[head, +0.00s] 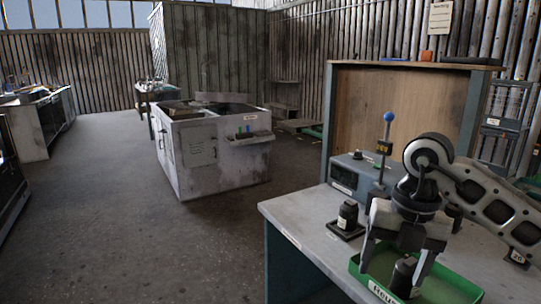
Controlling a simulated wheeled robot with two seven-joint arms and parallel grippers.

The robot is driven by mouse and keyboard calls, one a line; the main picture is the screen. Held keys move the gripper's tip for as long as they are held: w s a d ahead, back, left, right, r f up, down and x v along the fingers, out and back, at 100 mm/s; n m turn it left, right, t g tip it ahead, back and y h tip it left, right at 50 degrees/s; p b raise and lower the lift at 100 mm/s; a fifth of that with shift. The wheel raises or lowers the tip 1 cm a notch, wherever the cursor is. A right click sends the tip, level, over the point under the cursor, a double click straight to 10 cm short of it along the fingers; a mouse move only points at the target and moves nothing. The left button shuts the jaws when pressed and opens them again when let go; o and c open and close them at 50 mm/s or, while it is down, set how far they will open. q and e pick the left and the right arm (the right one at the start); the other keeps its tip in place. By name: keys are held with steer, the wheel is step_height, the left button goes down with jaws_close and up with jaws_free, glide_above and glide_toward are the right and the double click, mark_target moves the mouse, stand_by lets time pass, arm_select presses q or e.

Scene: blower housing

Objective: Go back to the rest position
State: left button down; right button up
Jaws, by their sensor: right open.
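My right gripper (398,262) hangs over a green tray (449,286) on the workbench (305,222), its fingers pointing down and apart. A small black part (403,275) stands in the tray between and below the fingers. I cannot tell whether the fingers touch it. My right arm comes in from the right edge. My left gripper is not in the picture.
A press-like fixture with a blue-knobbed lever (388,117) and a grey box (350,176) stand at the bench's back. Another black part (348,214) stands on a dark plate left of my gripper. A grey cabinet (208,158) stands beyond; open floor lies left.

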steer(key=s+a+f+g+y, duration=0.1)
steer(key=s+a+y, duration=0.3)
steer(key=a+y, duration=0.6)
steer(key=s+a+g+y, duration=0.1)
steer(key=s+a+y, duration=0.2)
steer(key=a+y, duration=0.65)
steer(key=w+d+f+m+t+h, duration=0.3)
steer(key=d+f+m+t+h, duration=0.15)
steer(key=m+t, duration=0.6)
steer(key=w+d+f+m+t+h, duration=0.2)
steer(key=d+f+m+t+h, duration=0.3)
steer(key=m+t, duration=0.55)
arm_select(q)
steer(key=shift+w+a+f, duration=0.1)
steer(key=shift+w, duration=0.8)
arm_select(e)
steer(key=s+d+f+m+g+h, duration=0.2)
steer(key=s+f+m+g+h, duration=0.2)
steer(key=f, duration=0.5)
steer(key=s+d+f+m+g+h, duration=0.2)
steer(key=s+f+m+g+h, duration=0.2)
steer(key=s+f, duration=0.4)
steer(key=shift+s+d+f+m+g, duration=0.3)
steer(key=shift+f+m, duration=0.2)
steer(key=shift+f, duration=0.3)
